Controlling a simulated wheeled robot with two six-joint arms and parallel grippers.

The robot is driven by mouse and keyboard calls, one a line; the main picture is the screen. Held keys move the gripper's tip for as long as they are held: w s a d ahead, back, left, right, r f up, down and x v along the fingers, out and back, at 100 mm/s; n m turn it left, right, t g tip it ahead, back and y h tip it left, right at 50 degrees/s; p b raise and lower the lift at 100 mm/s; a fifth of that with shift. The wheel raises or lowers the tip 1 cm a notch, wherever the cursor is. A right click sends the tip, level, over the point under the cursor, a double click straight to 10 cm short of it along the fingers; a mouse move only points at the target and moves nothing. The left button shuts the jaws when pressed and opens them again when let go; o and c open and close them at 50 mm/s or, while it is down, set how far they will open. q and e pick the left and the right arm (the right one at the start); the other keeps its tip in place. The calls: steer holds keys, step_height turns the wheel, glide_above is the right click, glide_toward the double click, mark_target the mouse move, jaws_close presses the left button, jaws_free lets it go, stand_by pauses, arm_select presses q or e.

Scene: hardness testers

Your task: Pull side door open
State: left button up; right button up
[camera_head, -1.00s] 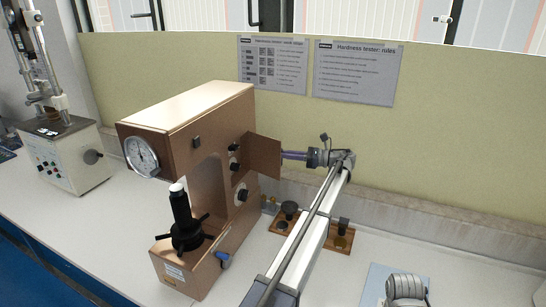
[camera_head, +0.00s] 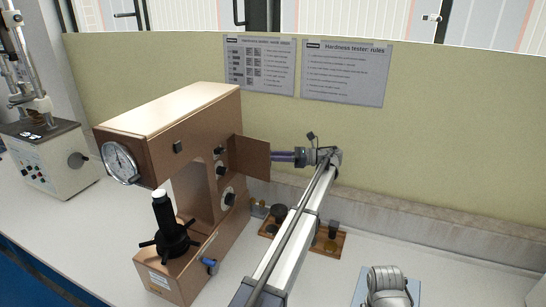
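The brown hardness tester (camera_head: 158,112) stands left of centre, with a round dial at its front and a black handwheel under a post. Its side door (camera_head: 250,158) is a brown panel that sticks out from the right side, swung open at a wide angle.
Another tester (camera_head: 50,160) stands at the far left. A yellow-green partition (camera_head: 440,150) closes off the back.

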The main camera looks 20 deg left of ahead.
arm_select(q)
steer(key=shift+o, duration=0.9)
steer(key=shift+d+r, duration=0.1)
steer(key=shift+d, duration=0.05)
steer(key=v, duration=0.7)
steer(key=shift+d, duration=0.35)
steer(key=shift+w, duration=0.1)
steer(key=s+d+f+n+t+h, duration=0.1)
steer(key=s+d+f+t+h, duration=0.15)
steer(key=s+d+f, duration=0.4)
steer(key=s+d+f+n+t+h, duration=0.1)
steer(key=s+d+f+n+h, duration=0.2)
steer(key=s, duration=0.6)
steer(key=s+d+f+t+h, duration=0.2)
steer(key=s+d+f, duration=0.1)
steer(key=s+f, duration=0.4)
steer(key=s+d+f+n+h, duration=0.2)
steer(key=s+d, duration=0.4)
steer(key=s, duration=0.3)
steer(key=s+d+f+n+t+h, duration=0.1)
steer(key=s+d+f+n+h, duration=0.2)
steer(key=s+d+h, duration=0.3)
steer(key=s+d, duration=0.1)
steer(key=s, duration=0.2)
steer(key=shift+f+n, duration=0.2)
steer(key=shift+n, duration=0.2)
